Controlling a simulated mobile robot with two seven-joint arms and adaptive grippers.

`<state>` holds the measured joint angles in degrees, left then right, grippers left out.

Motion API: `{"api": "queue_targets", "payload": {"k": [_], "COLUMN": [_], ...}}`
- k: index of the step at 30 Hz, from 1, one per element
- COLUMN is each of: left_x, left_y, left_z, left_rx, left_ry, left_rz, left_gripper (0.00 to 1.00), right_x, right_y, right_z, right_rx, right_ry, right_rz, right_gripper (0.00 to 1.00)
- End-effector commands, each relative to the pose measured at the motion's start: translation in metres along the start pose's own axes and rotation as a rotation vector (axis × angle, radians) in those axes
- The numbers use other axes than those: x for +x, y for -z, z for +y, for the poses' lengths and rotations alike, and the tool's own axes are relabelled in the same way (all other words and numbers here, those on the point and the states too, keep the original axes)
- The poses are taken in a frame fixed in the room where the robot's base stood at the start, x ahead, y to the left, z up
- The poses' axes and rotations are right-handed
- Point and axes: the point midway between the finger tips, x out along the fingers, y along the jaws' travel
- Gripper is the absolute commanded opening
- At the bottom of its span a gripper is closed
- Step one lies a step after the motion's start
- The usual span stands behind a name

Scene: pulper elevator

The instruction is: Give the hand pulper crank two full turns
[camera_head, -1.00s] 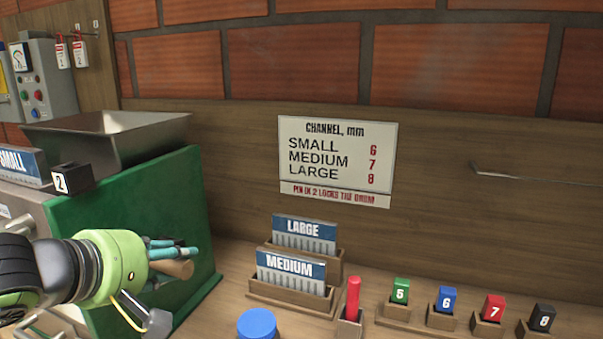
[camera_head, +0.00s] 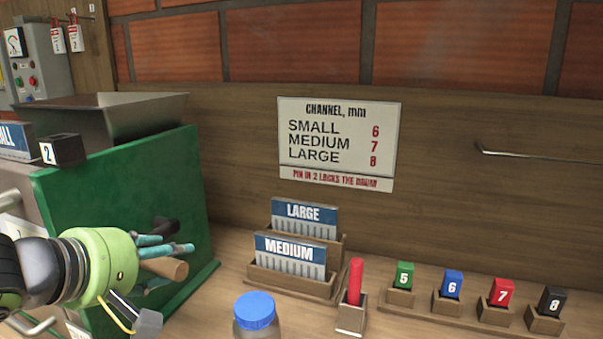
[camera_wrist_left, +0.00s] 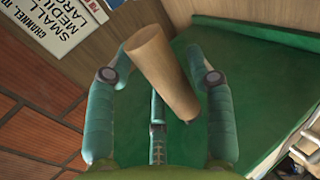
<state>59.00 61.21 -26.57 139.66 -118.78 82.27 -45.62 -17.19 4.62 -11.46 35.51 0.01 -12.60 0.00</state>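The wooden crank handle (camera_head: 172,269) sticks out in front of the pulper's green side panel (camera_head: 110,205) in the head view. A dark piece (camera_head: 165,226) shows on the panel just above my fingers. My left gripper (camera_head: 166,252) is at the handle, its teal fingers beside it. In the wrist view the handle (camera_wrist_left: 162,72) lies between the spread fingers of the left gripper (camera_wrist_left: 160,68), with a clear gap on its right. Whether the left or middle finger touches it, I cannot tell. Most of the crank arm is hidden. My right gripper is not in view.
A metal hopper (camera_head: 110,118) tops the pulper. Right of the panel stand card racks (camera_head: 290,281), a red pin in a block (camera_head: 354,283), a blue-lidded jar (camera_head: 255,312) and several numbered blocks (camera_head: 452,286). A control box (camera_head: 40,70) is at the far left.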

Motion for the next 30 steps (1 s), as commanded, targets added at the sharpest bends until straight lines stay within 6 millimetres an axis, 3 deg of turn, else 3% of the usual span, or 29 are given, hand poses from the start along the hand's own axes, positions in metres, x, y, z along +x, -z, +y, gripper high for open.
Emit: {"api": "queue_targets", "payload": {"k": [11, 19, 30], "left_x": [-0.003, -0.028, -0.064], "left_y": [-0.002, -0.003, -0.003], "left_z": [0.000, 0.001, -0.001], "left_rx": [0.002, 0.003, 0.003], "left_ry": [-0.001, -0.004, -0.005], "left_rz": [-0.007, -0.007, -0.008], "left_gripper": [0.69, 0.69, 0.69], "right_x": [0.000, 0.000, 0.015], "right_y": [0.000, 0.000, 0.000], "right_z": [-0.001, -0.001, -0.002], "right_rx": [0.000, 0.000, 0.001], "right_ry": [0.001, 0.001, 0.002], "right_rz": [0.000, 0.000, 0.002], "right_gripper": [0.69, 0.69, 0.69]}}
